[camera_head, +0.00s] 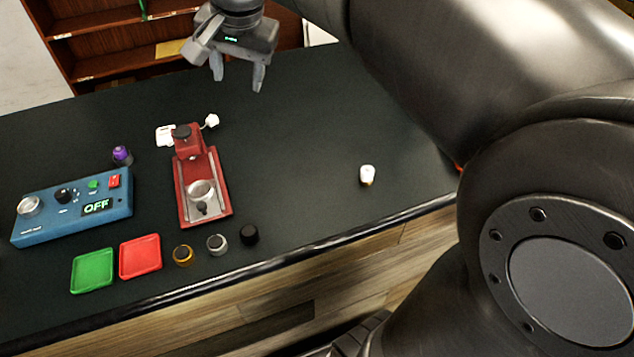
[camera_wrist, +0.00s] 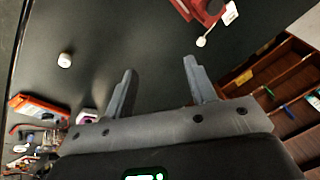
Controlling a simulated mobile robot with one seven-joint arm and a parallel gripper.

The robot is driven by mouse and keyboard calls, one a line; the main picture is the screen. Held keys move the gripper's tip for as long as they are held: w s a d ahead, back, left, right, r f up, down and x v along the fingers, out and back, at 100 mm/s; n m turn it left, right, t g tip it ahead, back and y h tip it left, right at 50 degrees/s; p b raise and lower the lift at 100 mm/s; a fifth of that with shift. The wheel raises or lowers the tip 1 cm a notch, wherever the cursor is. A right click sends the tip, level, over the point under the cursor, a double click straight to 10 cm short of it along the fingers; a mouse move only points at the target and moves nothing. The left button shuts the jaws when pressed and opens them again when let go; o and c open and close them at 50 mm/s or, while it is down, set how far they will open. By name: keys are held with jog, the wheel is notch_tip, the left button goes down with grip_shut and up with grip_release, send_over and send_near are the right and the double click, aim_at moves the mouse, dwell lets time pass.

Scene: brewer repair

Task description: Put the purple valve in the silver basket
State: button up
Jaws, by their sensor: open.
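The purple valve (camera_head: 122,155) stands on the dark counter just behind the blue control box in the head view. A small silver ring-shaped piece (camera_head: 217,243), which looks like the silver basket, lies near the counter's front edge, between a gold one (camera_head: 183,255) and a black one (camera_head: 249,234). My gripper (camera_head: 238,84) is open and empty, above the counter's far edge, behind and to the right of the red brewer. The wrist view also shows my gripper's spread fingers (camera_wrist: 160,75) with bare counter between them.
The red brewer (camera_head: 190,165) stands right of the blue control box (camera_head: 72,207). Green (camera_head: 93,270) and red (camera_head: 140,257) trays lie in front. A white piece (camera_head: 367,175) stands at right. The counter between it and the brewer is clear. A brown shelf (camera_head: 110,45) stands behind.

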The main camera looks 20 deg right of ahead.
jog(key=s+d+f+n, duration=0.3)
jog(key=s+f, duration=0.3)
jog(key=s, duration=0.3)
jog(key=s+d+f+n+t, duration=0.1)
jog(key=s+d+f+n, duration=0.2)
jog(key=s+f, duration=0.4)
jog(key=s, duration=0.2)
jog(key=shift+s+d+h, duration=0.3)
jog(key=shift+h, duration=0.1)
jog(key=shift+r, duration=0.1)
